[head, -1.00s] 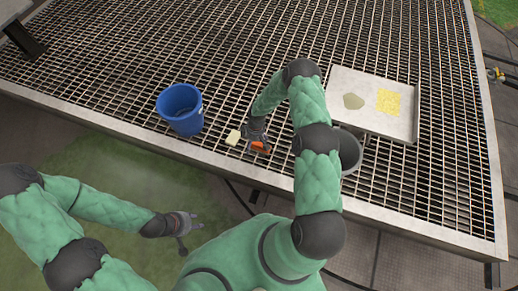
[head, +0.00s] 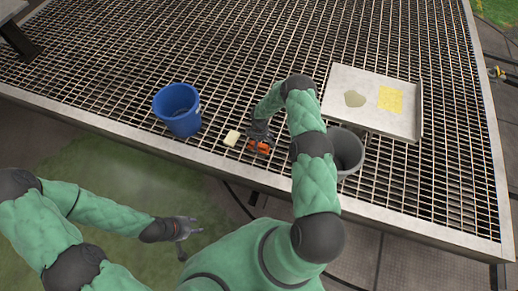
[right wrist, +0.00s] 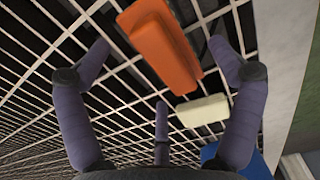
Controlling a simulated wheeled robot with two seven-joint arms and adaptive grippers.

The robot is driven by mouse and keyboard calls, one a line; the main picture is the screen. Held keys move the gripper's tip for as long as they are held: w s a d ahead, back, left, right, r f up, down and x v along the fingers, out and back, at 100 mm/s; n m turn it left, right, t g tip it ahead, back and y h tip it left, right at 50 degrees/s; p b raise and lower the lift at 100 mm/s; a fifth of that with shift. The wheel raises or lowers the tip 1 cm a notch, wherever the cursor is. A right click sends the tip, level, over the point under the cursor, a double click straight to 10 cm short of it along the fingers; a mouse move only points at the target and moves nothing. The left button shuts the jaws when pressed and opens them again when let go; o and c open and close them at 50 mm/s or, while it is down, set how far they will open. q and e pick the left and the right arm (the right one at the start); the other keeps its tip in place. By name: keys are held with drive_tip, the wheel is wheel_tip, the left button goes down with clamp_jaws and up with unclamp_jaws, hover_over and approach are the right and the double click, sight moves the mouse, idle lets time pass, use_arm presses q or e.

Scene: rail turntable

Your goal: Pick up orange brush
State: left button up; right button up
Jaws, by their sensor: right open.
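The orange brush (head: 263,148) lies on the metal grating near the front edge of the platform, partly hidden by my right gripper (head: 257,139) in the head view. In the right wrist view the brush (right wrist: 160,45) shows as an orange block, tilted in the picture, between the spread fingers of my right gripper (right wrist: 160,60). Those fingers are open, and I see no clear contact with the brush. My left gripper (head: 187,236) is open and empty, low in front of the platform, away from the brush.
A pale yellow block (head: 232,138) lies just left of the brush; a blue bucket (head: 178,112) stands further left. A grey bucket (head: 347,151) stands right of my right forearm. A pale tray (head: 372,121) with a greenish patch and a yellow patch is behind it.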

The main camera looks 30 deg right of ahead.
sight(260, 145)
wheel_tip(260, 145, down, 4)
drive_tip(key=shift+r+b, duration=0.15)
drive_tip(key=shift+b, duration=0.6)
drive_tip(key=shift+r, duration=0.1)
drive_tip(key=shift+c, duration=0.3)
drive_tip(key=c, duration=1.2)
